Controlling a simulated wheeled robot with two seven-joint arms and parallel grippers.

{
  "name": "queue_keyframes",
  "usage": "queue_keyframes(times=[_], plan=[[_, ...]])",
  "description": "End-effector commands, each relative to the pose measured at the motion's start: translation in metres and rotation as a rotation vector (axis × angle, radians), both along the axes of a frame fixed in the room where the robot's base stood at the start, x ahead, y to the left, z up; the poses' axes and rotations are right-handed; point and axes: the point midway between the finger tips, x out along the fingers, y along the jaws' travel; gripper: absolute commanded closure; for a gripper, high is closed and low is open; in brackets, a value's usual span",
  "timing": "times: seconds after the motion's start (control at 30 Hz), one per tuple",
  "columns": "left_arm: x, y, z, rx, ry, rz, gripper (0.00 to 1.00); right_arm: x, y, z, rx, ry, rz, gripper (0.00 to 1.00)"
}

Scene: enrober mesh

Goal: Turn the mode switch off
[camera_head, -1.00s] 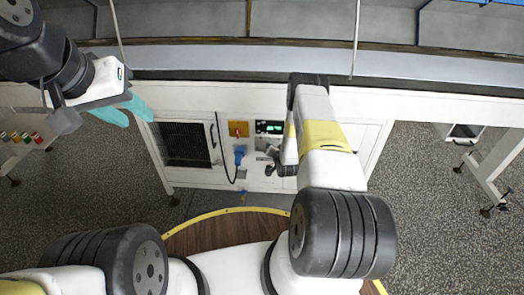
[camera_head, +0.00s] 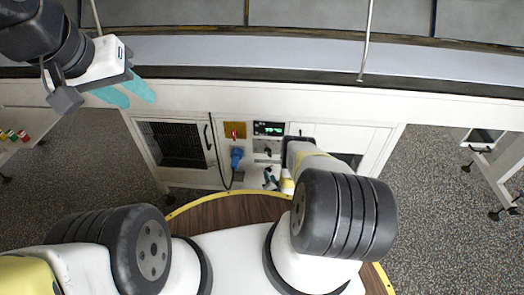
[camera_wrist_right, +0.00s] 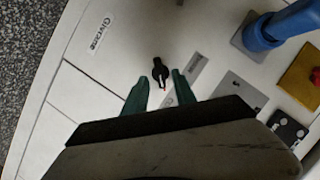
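A black rotary knob (camera_wrist_right: 160,70), apparently the mode switch, is on the white cabinet panel in the right wrist view. Its red-marked end points down in that picture, toward a small printed label. My right gripper (camera_wrist_right: 160,77) is open, with one teal fingertip on each side of the knob; I cannot tell whether they touch it. In the head view my right gripper (camera_head: 270,181) is small and partly hidden by my forearm, low at the panel. My left gripper (camera_head: 127,90) is open and empty, up at the left, away from the panel.
Near the knob are a blue plug (camera_head: 237,156) with a cable, a yellow plate with a red switch (camera_head: 235,131), a lit green display (camera_head: 269,128) and a grey plate (camera_wrist_right: 236,94). A black mesh grille (camera_head: 174,145) is left. The conveyor edge (camera_head: 210,80) overhangs above.

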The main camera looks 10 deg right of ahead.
Motion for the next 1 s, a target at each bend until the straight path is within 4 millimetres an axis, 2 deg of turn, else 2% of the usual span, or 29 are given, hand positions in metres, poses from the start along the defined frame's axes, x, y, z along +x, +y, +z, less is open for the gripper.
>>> queue_keyframes(times=[0.2, 0.53, 0.57, 0.7, 0.73, 1.0], plan=[[0.000, 0.000, 0.000, 0.000, 0.000, 0.000, 0.64, 0.023, 0.000, -0.007, -0.001, 0.000, 0.000, 0.67], [0.000, 0.000, 0.000, 0.000, 0.000, 0.000, 0.64, 0.027, 0.000, -0.008, 0.000, 0.001, 0.000, 0.67], [0.000, 0.000, 0.000, 0.000, 0.000, 0.000, 0.64, 0.027, 0.000, -0.008, 0.000, 0.001, 0.000, 0.69], [0.000, 0.000, 0.000, 0.000, 0.000, 0.000, 0.64, 0.027, 0.000, -0.008, 0.000, 0.001, 0.000, 0.97], [0.000, 0.000, 0.000, 0.000, 0.000, 0.000, 0.64, 0.027, 0.000, -0.008, 0.000, 0.001, 0.000, 1.00], [0.000, 0.000, 0.000, 0.000, 0.000, 0.000, 0.64, 0.027, 0.000, -0.008, -0.018, 0.007, 0.001, 1.00]])
